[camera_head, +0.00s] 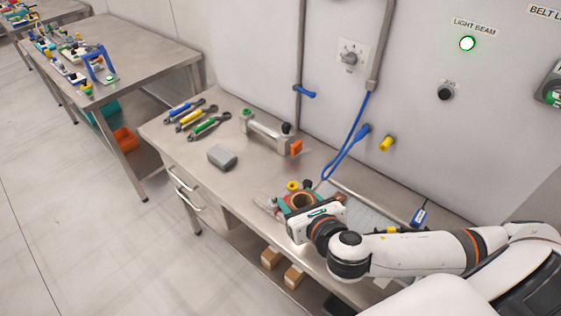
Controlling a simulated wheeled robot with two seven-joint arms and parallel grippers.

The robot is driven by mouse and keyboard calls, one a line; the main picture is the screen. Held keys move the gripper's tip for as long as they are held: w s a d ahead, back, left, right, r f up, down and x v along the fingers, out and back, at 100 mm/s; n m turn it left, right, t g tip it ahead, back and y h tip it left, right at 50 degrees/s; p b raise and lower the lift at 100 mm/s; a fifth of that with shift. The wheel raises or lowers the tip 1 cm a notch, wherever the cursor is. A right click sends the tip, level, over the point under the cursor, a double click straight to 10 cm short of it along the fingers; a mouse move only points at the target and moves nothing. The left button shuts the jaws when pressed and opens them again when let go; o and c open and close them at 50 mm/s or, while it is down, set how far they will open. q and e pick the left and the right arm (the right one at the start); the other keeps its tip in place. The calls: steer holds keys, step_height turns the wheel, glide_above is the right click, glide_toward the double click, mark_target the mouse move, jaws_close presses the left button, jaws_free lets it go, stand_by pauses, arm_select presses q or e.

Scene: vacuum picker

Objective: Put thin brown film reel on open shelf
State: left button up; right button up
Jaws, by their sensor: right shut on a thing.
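My right gripper (312,211) is over the front part of the steel workbench, at the end of my white arm. It is shut on a brown ring-shaped thing (303,200), which looks like the thin brown film reel. The gripper body hides part of it, and I cannot tell whether it touches the bench top. My left gripper is not in view. An open shelf (248,240) runs under the workbench, with small cardboard boxes on it; my right arm hides part of it.
Small coloured items (292,185) crowd near the gripper. Blue cables (348,150) hang from the wall panel.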

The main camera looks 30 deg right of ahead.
steer(key=s+a+f+y, duration=0.1)
steer(key=s+a+f, duration=0.1)
steer(key=s+a, duration=0.3)
steer(key=shift+a+n, duration=0.4)
steer(key=shift+a, duration=0.05)
